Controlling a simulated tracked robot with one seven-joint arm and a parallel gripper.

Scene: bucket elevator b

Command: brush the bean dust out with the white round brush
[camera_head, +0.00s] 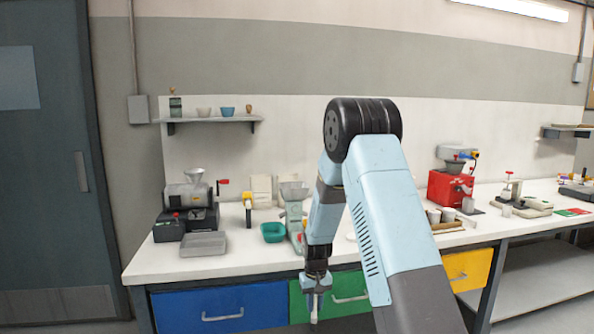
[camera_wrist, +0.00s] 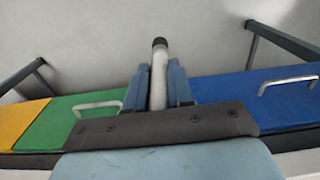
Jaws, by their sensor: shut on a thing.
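A white round rod with a dark end, which looks like the white round brush (camera_wrist: 158,80), stands between the two blue-grey fingers of my gripper (camera_wrist: 161,88) in the wrist view. The fingers are shut on it, and its dark end points away from me. In the head view my gripper (camera_head: 315,285) hangs in front of the bench's green drawer, below the tabletop edge. The white brush (camera_head: 314,308) points down from it. I cannot see any bean dust. A pale green machine with a hopper (camera_head: 294,208) stands on the bench, partly hidden by my arm.
A dark machine with a hopper (camera_head: 188,202), a grey tray (camera_head: 203,244) and a teal bin (camera_head: 273,232) stand left on the white bench (camera_head: 150,264). A red machine (camera_head: 450,188) stands right. Blue (camera_head: 220,307) and yellow (camera_head: 466,269) drawers flank the green one. My arm hides the bench's middle.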

